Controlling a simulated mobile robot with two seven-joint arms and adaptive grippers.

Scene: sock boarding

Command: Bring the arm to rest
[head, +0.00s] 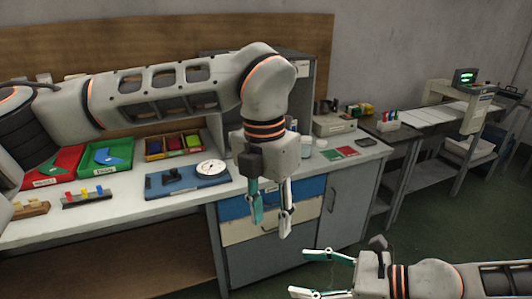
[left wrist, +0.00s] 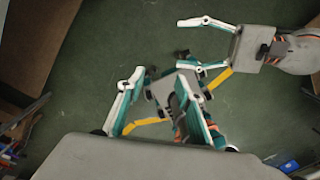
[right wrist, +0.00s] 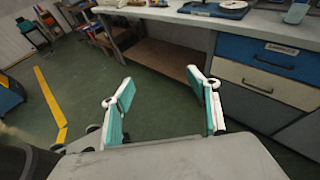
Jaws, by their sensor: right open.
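My left gripper (head: 271,226) hangs fingers-down in front of the blue and cream drawers in the head view. Its fingers are apart with nothing between them; the left wrist view (left wrist: 159,78) shows bare gap over green floor and my base. My right gripper (head: 298,273) is lower, at the bottom of the head view, pointing left with fingers spread and empty. It also shows open in the right wrist view (right wrist: 160,75), over the green floor. Neither gripper touches anything.
The workbench (head: 140,212) holds a red bin (head: 66,160), a green bin (head: 97,167), a blue board (head: 170,186) and a round white dial (head: 211,167). Drawers (head: 240,229) and a grey cabinet (head: 345,205) stand below. The green floor (head: 430,220) at right is clear.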

